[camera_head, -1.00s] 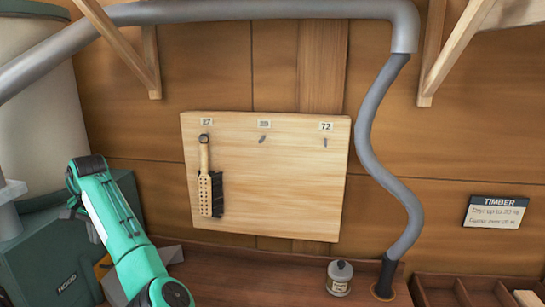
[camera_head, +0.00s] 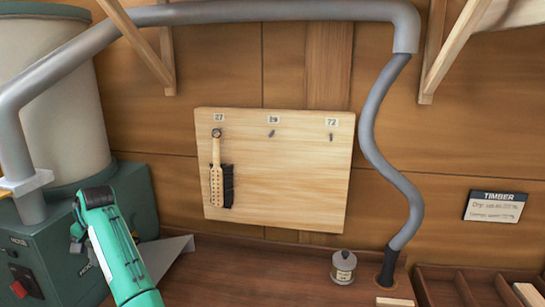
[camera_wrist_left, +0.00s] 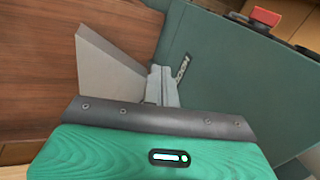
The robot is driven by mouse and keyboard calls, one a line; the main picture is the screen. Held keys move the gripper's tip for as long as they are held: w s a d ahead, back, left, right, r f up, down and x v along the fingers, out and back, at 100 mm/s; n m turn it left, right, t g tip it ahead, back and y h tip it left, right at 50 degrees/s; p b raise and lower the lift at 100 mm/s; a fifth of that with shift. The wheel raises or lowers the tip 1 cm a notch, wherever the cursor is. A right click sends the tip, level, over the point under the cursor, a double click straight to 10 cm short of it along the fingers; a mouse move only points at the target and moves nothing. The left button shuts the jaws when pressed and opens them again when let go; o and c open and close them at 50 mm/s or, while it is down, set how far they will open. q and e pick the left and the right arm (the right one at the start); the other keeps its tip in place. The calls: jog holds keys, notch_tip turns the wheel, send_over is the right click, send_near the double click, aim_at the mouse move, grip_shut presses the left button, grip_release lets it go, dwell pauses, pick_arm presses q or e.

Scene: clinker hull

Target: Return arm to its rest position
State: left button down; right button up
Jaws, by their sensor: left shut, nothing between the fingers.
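My left arm (camera_head: 118,250), green and dark grey, comes up from the bottom left of the head view. Its left gripper (camera_head: 76,238) shows small and partly hidden behind the wrist, in front of the dark green machine (camera_head: 75,250). In the left wrist view the gripper fingers (camera_wrist_left: 161,84) are together with nothing between them. They overlap the machine's green side in that view; whether they touch it I cannot tell. My right gripper is not in view.
A grey angled plate (camera_head: 172,258) lies beside the machine, close to my left arm. A pegboard (camera_head: 285,185) holding a handled tool (camera_head: 217,178) hangs on the wall. A grey hose (camera_head: 373,130), a small jar (camera_head: 343,267) and a divided tray (camera_head: 465,285) are farther right.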

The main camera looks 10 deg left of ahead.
pick_arm(q)
jog(key=s+d+f+t+y, duration=0.1)
jog(key=s+d+f, duration=0.4)
jog(key=s+f, duration=0.25)
jog(key=s+d+f+t+y, duration=0.1)
jog(key=s+d+f+t, duration=0.1)
jog(key=s+d+f, duration=0.55)
jog(key=s+d+f+m+h, duration=0.1)
jog(key=s+d+f+h, duration=0.2)
jog(key=s+d, duration=0.65)
jog(key=s+d+f+m+h, duration=0.1)
jog(key=s+d+f+h, duration=0.2)
jog(key=s+d, duration=0.65)
notch_tip(320, 180, down, 30)
jog(key=g, duration=0.1)
jog(key=s+a+f, duration=0.2)
jog(key=s+f, duration=0.8)
jog(key=s+a+f+g, duration=0.1)
jog(key=s+a+f, duration=0.1)
jog(key=s+f, duration=0.8)
jog(key=shift+s+a+f+m, duration=0.15)
jog(key=shift+f+m, duration=0.25)
jog(key=shift+f, duration=0.1)
